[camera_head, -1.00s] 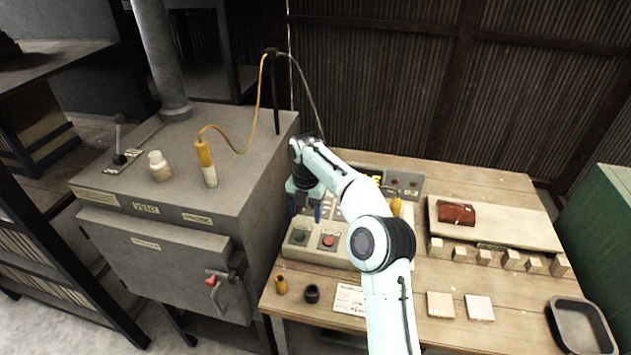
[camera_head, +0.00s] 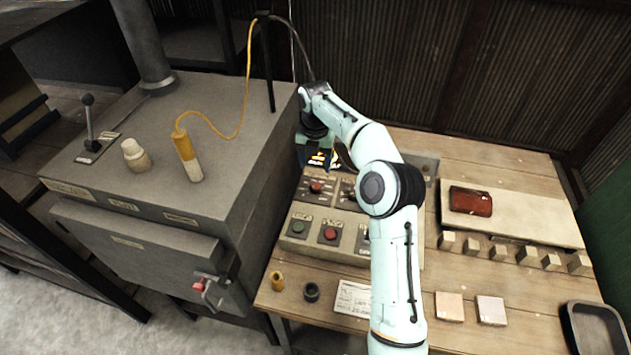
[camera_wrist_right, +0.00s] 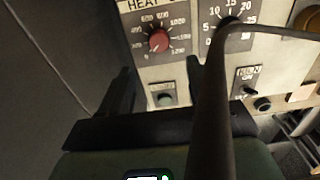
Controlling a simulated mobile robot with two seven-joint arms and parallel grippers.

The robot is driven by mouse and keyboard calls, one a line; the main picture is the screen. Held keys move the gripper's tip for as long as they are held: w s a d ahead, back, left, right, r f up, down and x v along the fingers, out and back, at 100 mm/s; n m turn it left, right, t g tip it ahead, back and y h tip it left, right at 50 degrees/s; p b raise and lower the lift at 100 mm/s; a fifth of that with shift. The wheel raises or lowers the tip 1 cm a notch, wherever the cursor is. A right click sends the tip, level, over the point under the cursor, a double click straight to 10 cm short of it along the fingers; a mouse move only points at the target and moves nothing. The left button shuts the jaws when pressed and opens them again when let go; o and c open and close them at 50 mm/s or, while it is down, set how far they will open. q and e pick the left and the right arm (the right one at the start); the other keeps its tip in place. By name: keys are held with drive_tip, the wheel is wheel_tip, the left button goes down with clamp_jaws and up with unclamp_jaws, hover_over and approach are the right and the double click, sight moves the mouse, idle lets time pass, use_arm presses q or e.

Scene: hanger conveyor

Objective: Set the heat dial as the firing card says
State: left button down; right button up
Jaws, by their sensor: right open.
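My right gripper (camera_head: 318,158) is above and behind that knob, open. In the wrist view the gripper (camera_wrist_right: 158,80) has its fingers apart below the dial, not touching it. The firing card (camera_head: 352,298) lies on the table; its writing is too small to read. My left gripper is out of view.
A timer dial (camera_wrist_right: 228,25) sits beside the heat dial, partly behind a dark bar. A green button (camera_head: 297,228) and red button (camera_head: 330,234) sit lower on the panel. The kiln (camera_head: 240,130) stands left. A red block (camera_head: 470,201) and a tray (camera_head: 570,310) are right.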

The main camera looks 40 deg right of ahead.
sight(315, 186)
wheel_tip(315, 186, down, 9)
drive_tip(key=shift+w+f, duration=0.1)
drive_tip(key=shift+f, duration=0.05)
drive_tip(key=c, duration=1)
